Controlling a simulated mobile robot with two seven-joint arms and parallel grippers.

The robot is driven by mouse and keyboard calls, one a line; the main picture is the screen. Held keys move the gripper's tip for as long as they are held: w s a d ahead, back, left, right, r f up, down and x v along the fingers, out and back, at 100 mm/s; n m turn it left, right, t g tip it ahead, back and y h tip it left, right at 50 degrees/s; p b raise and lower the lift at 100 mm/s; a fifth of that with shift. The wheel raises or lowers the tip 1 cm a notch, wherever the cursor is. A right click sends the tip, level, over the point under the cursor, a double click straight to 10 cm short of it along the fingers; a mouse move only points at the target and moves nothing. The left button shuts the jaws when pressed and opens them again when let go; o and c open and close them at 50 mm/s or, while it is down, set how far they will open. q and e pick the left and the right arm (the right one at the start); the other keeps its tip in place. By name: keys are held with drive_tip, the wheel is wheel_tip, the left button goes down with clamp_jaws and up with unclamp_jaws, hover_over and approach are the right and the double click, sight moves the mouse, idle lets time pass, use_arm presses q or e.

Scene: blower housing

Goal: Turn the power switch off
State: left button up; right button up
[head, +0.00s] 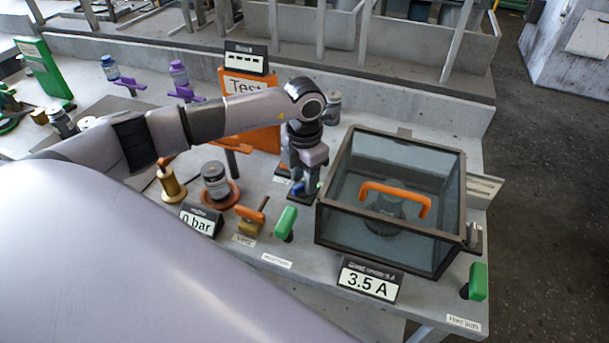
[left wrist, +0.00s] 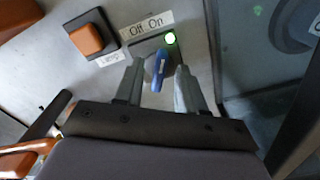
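The power switch is a blue knob with a pale mark, in the left wrist view (left wrist: 158,66). It sits below a white label (left wrist: 147,26) reading "Off On". In the head view my left gripper (head: 304,184) points down left of the glass box, and only a bit of the blue knob (head: 298,188) shows. My right gripper is not in view.
A dark-framed glass box (head: 345,205) with an orange handle (head: 394,193) stands close right of the gripper. An orange button (left wrist: 87,39) is left of the switch. Displays read "3.5 A" (head: 368,283) and "0 bar" (head: 197,221). A green handle (head: 285,221) stands in front.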

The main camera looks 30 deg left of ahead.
use_arm(q)
drive_tip(key=shift+f, duration=0.3)
drive_tip(key=shift+c, duration=0.3)
clamp_jaws()
drive_tip(key=shift+n, duration=0.4)
drive_tip(key=n, duration=0.5)
drive_tip(key=shift+a+r+n+p, duration=0.1)
drive_tip(key=shift+a+n+p, duration=0.1)
drive_tip(key=shift+n+p, duration=0.15)
drive_tip(key=n+p, duration=0.1)
drive_tip(key=n, duration=0.4)
drive_tip(key=shift+a+n, duration=0.1)
drive_tip(key=shift+n, duration=0.15)
